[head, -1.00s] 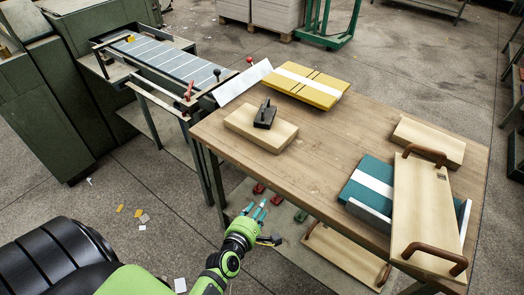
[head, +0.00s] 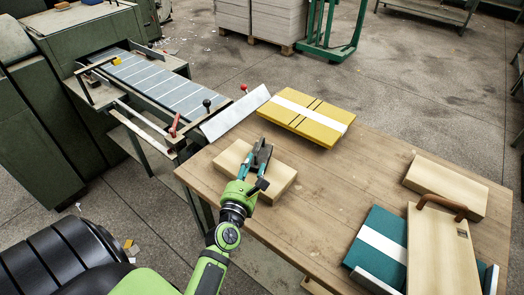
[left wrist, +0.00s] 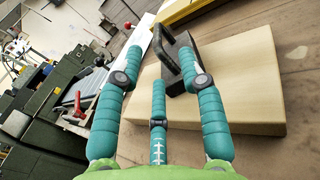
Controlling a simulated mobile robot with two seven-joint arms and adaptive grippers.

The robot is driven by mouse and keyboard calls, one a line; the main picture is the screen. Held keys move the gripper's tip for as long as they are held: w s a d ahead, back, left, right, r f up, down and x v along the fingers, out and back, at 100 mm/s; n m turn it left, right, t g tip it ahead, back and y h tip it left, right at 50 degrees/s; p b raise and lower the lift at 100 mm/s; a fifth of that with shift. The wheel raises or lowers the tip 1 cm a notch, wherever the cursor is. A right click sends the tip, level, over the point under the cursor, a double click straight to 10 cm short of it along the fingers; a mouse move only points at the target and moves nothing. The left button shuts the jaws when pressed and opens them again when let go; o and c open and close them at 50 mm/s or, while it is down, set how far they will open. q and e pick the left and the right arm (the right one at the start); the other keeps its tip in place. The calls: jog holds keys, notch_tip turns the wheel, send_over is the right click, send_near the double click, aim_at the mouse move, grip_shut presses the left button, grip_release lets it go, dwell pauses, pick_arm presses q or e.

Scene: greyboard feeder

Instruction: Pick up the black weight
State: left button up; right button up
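The black weight (head: 265,152) has an upright handle and sits on a pale board block (head: 284,180) near the table's left end. It also shows in the left wrist view (left wrist: 184,44), partly hidden behind one finger. My left gripper (head: 254,162) is over the block, right at the near side of the weight. In the left wrist view its teal fingers (left wrist: 160,72) are spread apart with nothing clamped between them. The weight's handle lies beyond and between the upper fingertips. I cannot tell whether a finger touches the weight. My right gripper is not in view.
The wooden table (head: 330,185) is clear in its middle. A yellow stack (head: 325,130) with a white band lies behind the weight. A sloped metal plate (head: 235,113) and the feeder (head: 160,85) stand at the left. Another pale block (head: 445,185) and a teal stack (head: 375,262) are at the right.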

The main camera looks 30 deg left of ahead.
aim_at(256, 156)
pick_arm(q)
jog(key=x, duration=0.3)
jog(key=shift+w+r, duration=0.15)
jog(key=shift+w+a, duration=0.3)
jog(key=shift+w, duration=0.3)
jog(key=b+x, duration=0.1)
jog(key=x, duration=0.3)
jog(key=shift+w+a+b, duration=0.2)
jog(key=shift+w+b, duration=0.1)
jog(key=shift+w, duration=0.05)
jog(key=shift+s, duration=0.1)
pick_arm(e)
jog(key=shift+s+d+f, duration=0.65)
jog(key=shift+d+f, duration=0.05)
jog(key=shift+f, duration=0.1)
pick_arm(q)
grip_shut()
jog(key=shift+r, duration=0.3)
jog(key=shift+f, duration=0.1)
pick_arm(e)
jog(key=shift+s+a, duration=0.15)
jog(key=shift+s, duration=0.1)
